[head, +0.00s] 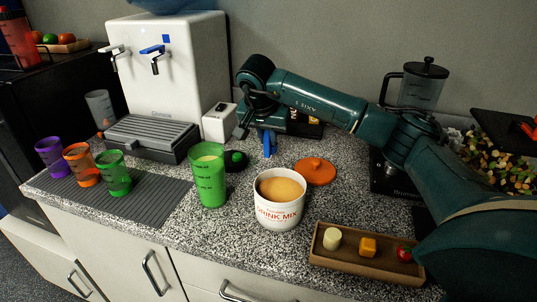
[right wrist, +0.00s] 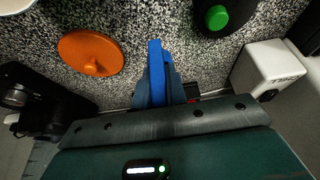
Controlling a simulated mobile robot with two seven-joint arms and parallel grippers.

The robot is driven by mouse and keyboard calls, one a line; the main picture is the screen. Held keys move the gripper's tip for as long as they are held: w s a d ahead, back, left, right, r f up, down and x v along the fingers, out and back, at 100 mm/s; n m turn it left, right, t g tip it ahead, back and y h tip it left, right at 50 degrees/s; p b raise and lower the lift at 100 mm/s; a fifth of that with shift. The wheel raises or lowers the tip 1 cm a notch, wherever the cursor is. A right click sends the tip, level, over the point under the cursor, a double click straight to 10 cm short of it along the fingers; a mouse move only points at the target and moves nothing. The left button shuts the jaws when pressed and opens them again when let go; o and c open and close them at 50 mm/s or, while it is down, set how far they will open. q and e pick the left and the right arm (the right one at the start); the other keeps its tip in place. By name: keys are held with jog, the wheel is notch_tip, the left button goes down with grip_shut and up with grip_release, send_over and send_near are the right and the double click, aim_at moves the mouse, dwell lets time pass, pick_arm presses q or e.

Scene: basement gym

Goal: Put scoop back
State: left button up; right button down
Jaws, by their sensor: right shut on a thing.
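A blue scoop (head: 268,145) hangs from my right gripper (head: 265,127) above the back of the counter. In the right wrist view the blue scoop (right wrist: 156,70) shows narrow and edge-on between the fingers of my right gripper (right wrist: 165,88), which is shut on it. Its bowl cannot be made out clearly. The white drink mix tub (head: 279,212) stands open at the counter front, filled with tan powder, in front of the gripper. Its orange lid (head: 315,171) lies apart on the counter, to the tub's right. My left gripper is not in view.
A green shaker cup (head: 209,180) stands left of the tub, with a black-and-green lid (head: 236,160) behind it. A water dispenser (head: 178,75) and small white box (head: 219,123) stand behind. Cups stand on a grey mat (head: 150,200) at left.

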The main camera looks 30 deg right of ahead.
aim_at(268, 150)
notch_tip(268, 150, down, 4)
jog(key=shift+f, duration=0.15)
dwell(0.3)
jog(key=shift+f, duration=0.15)
jog(key=c, duration=1.4)
grip_release()
jog(key=shift+c, duration=0.2)
jog(key=shift+r, duration=0.35)
jog(key=v, duration=1.1)
jog(key=shift+r, duration=0.35)
